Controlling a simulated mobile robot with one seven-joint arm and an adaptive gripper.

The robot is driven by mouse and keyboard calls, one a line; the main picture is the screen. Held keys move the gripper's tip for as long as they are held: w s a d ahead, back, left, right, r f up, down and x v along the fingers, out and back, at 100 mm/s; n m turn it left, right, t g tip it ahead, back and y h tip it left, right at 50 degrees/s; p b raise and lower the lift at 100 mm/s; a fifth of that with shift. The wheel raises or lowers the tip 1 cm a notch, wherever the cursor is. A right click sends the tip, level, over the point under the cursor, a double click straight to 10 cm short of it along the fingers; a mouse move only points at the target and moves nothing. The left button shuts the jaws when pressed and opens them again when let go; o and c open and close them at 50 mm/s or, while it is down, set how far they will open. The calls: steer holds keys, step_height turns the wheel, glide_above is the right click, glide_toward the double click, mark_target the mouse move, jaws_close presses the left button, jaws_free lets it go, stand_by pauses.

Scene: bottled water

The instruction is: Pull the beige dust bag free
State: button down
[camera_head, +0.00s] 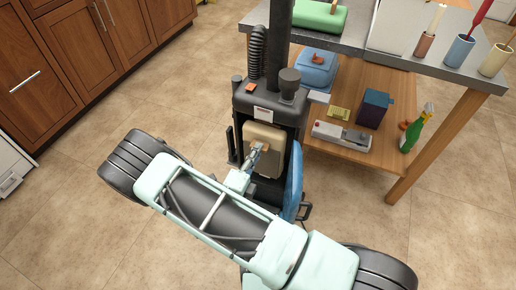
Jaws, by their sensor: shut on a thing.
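The beige dust bag (268,136) sits upright inside the open body of a dark upright vacuum cleaner (266,101). My gripper (260,147) is at the front of the bag and is shut on it, around an orange-brown tab near its middle. The blue door (293,184) of the vacuum hangs open on the right side. The fingertips are small in this view, and my arm hides the lower front of the vacuum. The bag's lower part is partly covered by the gripper.
A table with a grey top (395,54) and a wooden lower shelf (374,86) stands close on the right. The shelf bears a blue container (317,69), a dark blue box (374,108) and a green spray bottle (416,129). Wooden cabinets (85,45) line the left. Floor is clear between.

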steer(key=shift+v, duration=2.15)
steer(key=shift+r, duration=0.15)
